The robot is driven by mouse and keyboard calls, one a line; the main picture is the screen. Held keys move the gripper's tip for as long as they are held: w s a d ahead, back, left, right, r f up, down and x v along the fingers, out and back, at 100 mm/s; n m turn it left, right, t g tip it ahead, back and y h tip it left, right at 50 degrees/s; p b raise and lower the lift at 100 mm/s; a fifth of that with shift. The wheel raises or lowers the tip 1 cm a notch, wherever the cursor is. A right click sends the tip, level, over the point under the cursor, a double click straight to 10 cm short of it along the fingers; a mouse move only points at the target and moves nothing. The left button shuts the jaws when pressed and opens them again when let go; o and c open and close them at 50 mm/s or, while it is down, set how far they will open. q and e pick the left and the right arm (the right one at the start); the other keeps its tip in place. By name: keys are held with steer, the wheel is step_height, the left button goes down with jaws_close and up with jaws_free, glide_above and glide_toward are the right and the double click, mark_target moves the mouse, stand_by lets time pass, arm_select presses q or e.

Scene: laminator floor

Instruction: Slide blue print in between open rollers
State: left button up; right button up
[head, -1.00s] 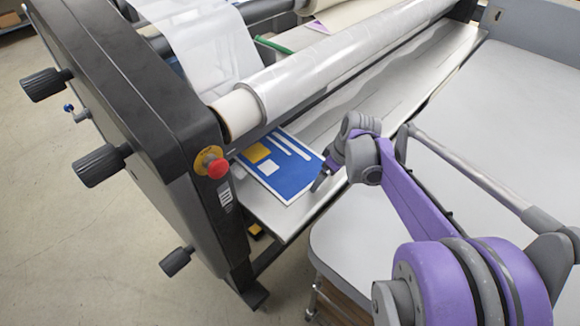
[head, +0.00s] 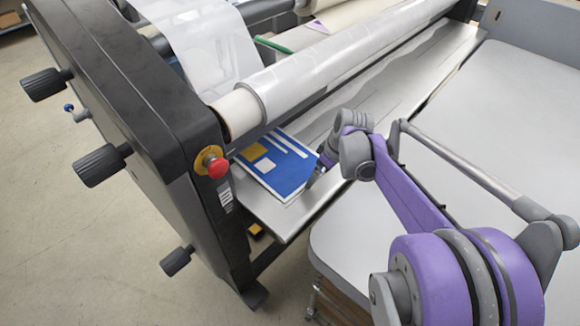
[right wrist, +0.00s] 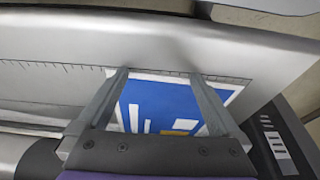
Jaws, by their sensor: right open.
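The blue print (head: 286,180), with white bars, a white patch and a yellow patch, lies flat on the silver feed table (head: 268,216) at the laminator's near left end. Its far edge reaches beneath the film roll (head: 300,85); whether it touches the rollers is hidden. My right gripper (head: 316,178) is at the print's right edge, low over the table. In the right wrist view the open gripper (right wrist: 160,73) has its fingers apart, with the print (right wrist: 160,100) showing between and beyond them. Whether the fingertips touch it, I cannot tell. My left gripper is out of view.
The black side housing (head: 140,110) with a red stop button (head: 217,167) and several knobs stands left of the print. A large light grey table (head: 480,130) lies to the right under my arm. The feed table is clear farther along the roll.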

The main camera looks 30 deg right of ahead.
steer(key=shift+s+d, duration=0.2)
steer(key=shift+s, duration=0.4)
stand_by(0.5)
steer(key=shift+p+v, duration=1.8)
steer(key=shift+v, duration=1.4)
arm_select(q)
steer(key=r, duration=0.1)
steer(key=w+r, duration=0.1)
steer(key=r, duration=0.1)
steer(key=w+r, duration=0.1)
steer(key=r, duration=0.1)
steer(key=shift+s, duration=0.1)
